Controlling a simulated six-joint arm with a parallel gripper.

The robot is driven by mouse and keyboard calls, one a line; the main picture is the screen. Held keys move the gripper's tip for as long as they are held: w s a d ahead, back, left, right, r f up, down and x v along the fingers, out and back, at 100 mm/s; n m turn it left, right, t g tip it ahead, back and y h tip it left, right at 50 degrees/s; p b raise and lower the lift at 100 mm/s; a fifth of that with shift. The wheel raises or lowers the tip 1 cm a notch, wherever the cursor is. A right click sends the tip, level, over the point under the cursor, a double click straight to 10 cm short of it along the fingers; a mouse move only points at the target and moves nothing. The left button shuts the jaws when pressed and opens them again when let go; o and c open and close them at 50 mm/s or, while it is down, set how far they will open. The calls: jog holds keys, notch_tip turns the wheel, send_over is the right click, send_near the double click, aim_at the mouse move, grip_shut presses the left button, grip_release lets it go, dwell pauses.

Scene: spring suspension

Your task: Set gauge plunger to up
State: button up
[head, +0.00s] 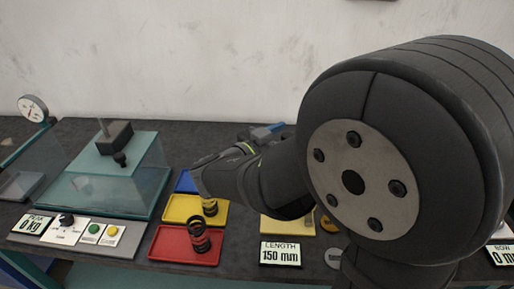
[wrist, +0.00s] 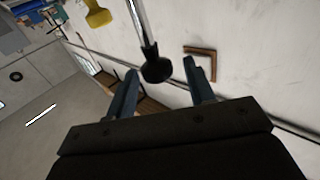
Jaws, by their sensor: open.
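In the wrist view a black rounded knob (wrist: 156,72) sits at the end of a thin shiny rod (wrist: 138,24). It looks like the gauge plunger, but I cannot be sure. My gripper (wrist: 161,67) is open, with one blue-grey finger on each side of the knob in the picture. Gaps show on both sides, and I cannot tell how far the knob is in depth. In the head view my arm covers most of the length station. Its display (head: 280,253) reads 150 mm, and part of a yellow plate (head: 285,226) shows behind it. The plunger's height is hidden there.
A dark coil spring (head: 199,236) stands on a red tray (head: 168,249). A clear-walled press (head: 80,198), a button panel (head: 80,232) and a dial (head: 33,108) are at the left.

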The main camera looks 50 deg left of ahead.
jog(key=s, duration=1.6)
jog(key=shift+s, duration=0.3)
jog(key=shift+w, duration=0.1)
jog(key=w, duration=1.7)
jog(key=shift+s, duration=0.1)
jog(key=s, duration=1.7)
jog(key=w, duration=1.7)
jog(key=shift+w, duration=0.2)
jog(key=shift+w+f, duration=0.1)
jog(key=shift+f, duration=0.7)
jog(key=shift+s+f, duration=0.2)
jog(key=shift+f, duration=0.3)
jog(key=shift+s+f, duration=0.2)
jog(key=shift+f, duration=0.3)
jog(key=s, duration=1.6)
jog(key=shift+s, duration=0.4)
